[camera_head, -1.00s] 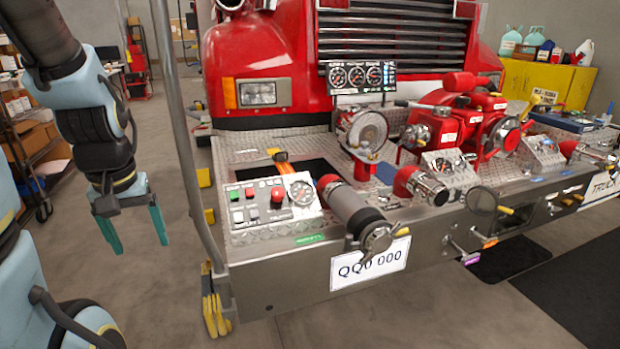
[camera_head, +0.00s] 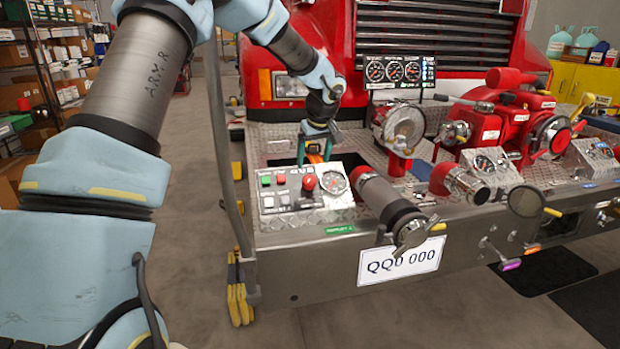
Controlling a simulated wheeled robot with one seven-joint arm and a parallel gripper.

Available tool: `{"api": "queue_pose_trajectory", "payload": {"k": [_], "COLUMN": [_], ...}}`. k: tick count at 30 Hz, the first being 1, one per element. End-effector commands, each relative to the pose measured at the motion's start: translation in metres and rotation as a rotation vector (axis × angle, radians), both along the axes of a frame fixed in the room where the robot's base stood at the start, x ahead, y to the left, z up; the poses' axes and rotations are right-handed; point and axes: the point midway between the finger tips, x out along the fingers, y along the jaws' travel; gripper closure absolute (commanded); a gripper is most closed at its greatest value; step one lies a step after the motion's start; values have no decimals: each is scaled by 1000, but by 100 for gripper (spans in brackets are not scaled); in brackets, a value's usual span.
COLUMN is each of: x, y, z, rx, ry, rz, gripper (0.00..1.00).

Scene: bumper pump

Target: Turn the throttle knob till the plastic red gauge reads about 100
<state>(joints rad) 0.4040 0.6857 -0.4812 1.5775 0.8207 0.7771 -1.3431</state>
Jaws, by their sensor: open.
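The control panel (camera_head: 285,205) sits on the left of the metal bumper. It has a red round knob (camera_head: 309,183), which looks like the throttle knob, and a small round gauge (camera_head: 334,181) just right of it. The gauge needle is too small to read. My gripper (camera_head: 316,155) points down with its two teal fingers apart and empty. In the picture it is just above the panel's back edge and the red knob, apart from the knob, in front of an orange strap (camera_head: 315,149).
A grey capped pipe (camera_head: 388,203) lies right of the panel. A round metal-faced fitting (camera_head: 404,130) stands behind it, near a dark display with several gauges (camera_head: 394,71). A grey upright pole (camera_head: 217,140) stands left of the panel. A dark recess surrounds the gripper area.

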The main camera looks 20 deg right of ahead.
Motion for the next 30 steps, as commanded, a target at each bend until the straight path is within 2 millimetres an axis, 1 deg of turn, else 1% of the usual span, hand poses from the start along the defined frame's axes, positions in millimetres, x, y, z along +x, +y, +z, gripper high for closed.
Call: {"api": "queue_pose_trajectory", "payload": {"k": [3, 9, 15, 20, 26, 27, 30], "x": [9, 22, 30, 32, 32, 32, 32], "y": [0, -1, -1, -1, -1, -1, -1], "z": [-21, -54, -73, -78, -79, -79, -79], "rx": [3, 1, 3, 1, 1, 1, 1], "ry": [5, 4, 3, 1, 1, 1, 1], "rz": [0, -1, -1, 0, -1, -1, -1], "gripper": [17, 17, 17, 17, 17, 19, 30]}}
